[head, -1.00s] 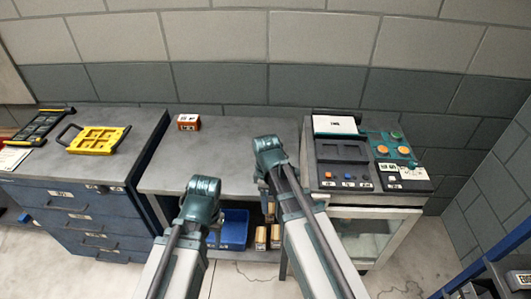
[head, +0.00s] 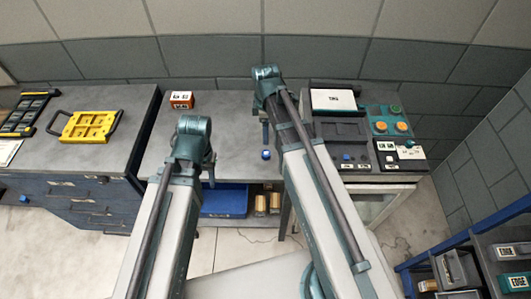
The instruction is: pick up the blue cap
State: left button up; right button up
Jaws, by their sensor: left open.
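A small blue cap (head: 266,154) shows near the front of the middle bench (head: 238,140), just below the dark finger of my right gripper (head: 265,135). I cannot tell whether that finger touches it. The rest of the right gripper is hidden behind its arm, so its jaws cannot be judged. My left gripper (head: 211,168) points down at the bench's front edge, left of the cap. It is open, and nothing shows in it. Another small blue piece (head: 346,157) sits at the front of the dark tray (head: 325,131) on the right.
An orange box (head: 181,99) stands at the back left of the bench. A yellow frame (head: 87,126) lies on the left cabinet. A panel with orange knobs (head: 380,110) is at the right. A blue bin (head: 225,201) is below. The bench's middle is clear.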

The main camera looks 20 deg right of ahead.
jog(key=b, duration=0.8)
send_over(266, 153)
jog(key=f, duration=0.8)
jog(key=shift+s+a+f, duration=0.1)
jog(key=shift+s+f, duration=0.05)
jog(key=shift+s, duration=0.05)
jog(key=f+b, duration=0.5)
jog(key=shift+w+f, duration=0.15)
jog(key=shift+w, duration=0.1)
grip_shut()
